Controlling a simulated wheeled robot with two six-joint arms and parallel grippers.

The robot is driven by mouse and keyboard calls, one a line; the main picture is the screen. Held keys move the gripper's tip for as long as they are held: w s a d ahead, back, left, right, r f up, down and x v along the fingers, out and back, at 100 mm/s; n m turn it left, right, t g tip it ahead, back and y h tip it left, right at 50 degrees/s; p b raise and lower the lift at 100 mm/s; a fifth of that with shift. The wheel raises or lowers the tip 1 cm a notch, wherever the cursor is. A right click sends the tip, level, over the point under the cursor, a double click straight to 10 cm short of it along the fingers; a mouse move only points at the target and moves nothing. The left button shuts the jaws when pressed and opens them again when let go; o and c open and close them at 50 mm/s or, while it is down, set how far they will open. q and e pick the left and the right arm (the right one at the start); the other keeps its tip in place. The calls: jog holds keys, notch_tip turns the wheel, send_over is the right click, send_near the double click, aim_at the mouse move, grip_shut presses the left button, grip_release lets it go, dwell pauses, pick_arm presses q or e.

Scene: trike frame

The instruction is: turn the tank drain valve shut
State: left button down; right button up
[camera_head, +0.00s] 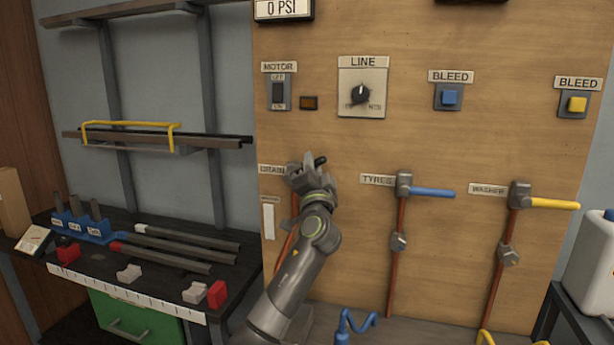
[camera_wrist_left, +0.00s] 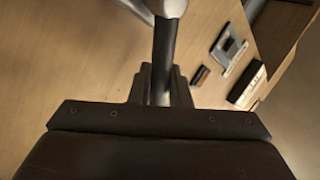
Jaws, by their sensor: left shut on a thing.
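The drain valve sits on the wooden panel beside the DRAIN label (camera_head: 271,169), mostly hidden behind my left gripper (camera_head: 309,178). The tip of its black handle (camera_head: 320,160) shows past the fingers, pointing right and slightly up. In the left wrist view the dark handle (camera_wrist_left: 165,45) runs from between my fingers to a grey metal part (camera_wrist_left: 170,8) at the top. My left gripper is shut on this handle. A red-brown pipe (camera_head: 288,243) runs down below the valve, partly behind my arm. My right gripper is not in view.
To the right are the tyres valve with a blue handle (camera_head: 432,192) and the washer valve with a yellow handle (camera_head: 555,203). The LINE knob (camera_head: 360,93) and motor switch (camera_head: 278,95) sit above. A dark workbench (camera_head: 150,285) with parts stands left.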

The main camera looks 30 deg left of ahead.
pick_arm(q)
jog(key=shift+w+d+f+m+t+h+b, duration=0.15)
jog(key=shift+f+m+t+h+b, duration=0.3)
jog(key=shift+f+m+t+h, duration=0.95)
jog(key=shift+s+d+r+m+t+h+b, duration=0.15)
jog(key=shift+m+h+b, duration=0.6)
jog(key=shift+m, duration=1.6)
jog(key=shift+w+d+f+m+t+h+b, duration=0.1)
jog(key=shift+d+f+m+t+h+b, duration=0.15)
jog(key=shift+f+m+t+h, duration=0.95)
jog(key=shift+r+m+g, duration=0.35)
jog(key=shift+r+m, duration=0.1)
jog(key=shift+m, duration=0.3)
jog(key=c, duration=1.4)
grip_release()
jog(key=b+v, duration=0.2)
jog(key=v, duration=1.5)
jog(key=shift+s+b, duration=0.2)
jog(key=shift+b, duration=0.1)
